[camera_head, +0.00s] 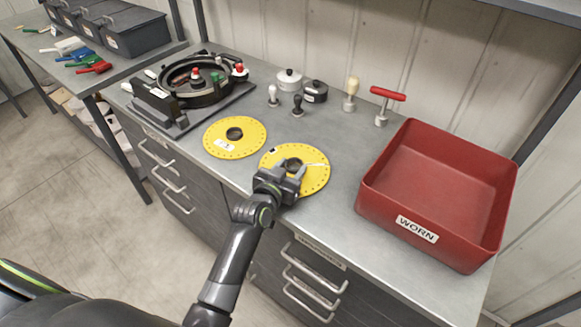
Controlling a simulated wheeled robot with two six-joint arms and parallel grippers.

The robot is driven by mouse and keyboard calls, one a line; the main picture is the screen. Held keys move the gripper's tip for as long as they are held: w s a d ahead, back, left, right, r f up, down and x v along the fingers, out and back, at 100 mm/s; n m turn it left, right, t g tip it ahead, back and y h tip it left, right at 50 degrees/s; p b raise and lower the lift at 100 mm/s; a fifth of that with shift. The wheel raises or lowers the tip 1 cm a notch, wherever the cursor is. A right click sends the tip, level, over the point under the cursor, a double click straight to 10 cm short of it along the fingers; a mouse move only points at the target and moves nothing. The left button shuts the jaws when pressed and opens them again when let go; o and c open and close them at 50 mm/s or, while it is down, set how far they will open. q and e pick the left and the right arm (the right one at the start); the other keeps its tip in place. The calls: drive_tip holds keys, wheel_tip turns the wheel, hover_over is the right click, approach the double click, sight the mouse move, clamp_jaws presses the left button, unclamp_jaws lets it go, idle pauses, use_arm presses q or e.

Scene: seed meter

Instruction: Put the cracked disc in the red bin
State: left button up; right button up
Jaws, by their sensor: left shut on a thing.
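Two yellow discs with centre holes and small holes around the rim are on the grey bench. The left yellow disc (249,146) lies flat and has a white label. The right yellow disc (316,173) shows a pale line from its hole to its right edge, like a crack. My left gripper (286,177) is shut on this cracked disc at its near side, and covers part of it. I cannot tell if the disc is raised off the bench. The red bin (376,205), marked WORN, stands empty to the right. My right gripper is not in view.
A black seed meter housing (190,91) stands at the back left. Small stamp-like tools, two round pots and a red-handled tool (386,97) stand along the wall. The bench between the discs and the red bin is clear.

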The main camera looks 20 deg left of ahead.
use_arm(q)
drive_tip(key=shift+f, duration=0.25)
drive_tip(key=o, duration=1)
drive_tip(key=shift+o, duration=0.3)
drive_tip(key=shift+s+b, duration=0.1)
drive_tip(key=shift+b, duration=0.25)
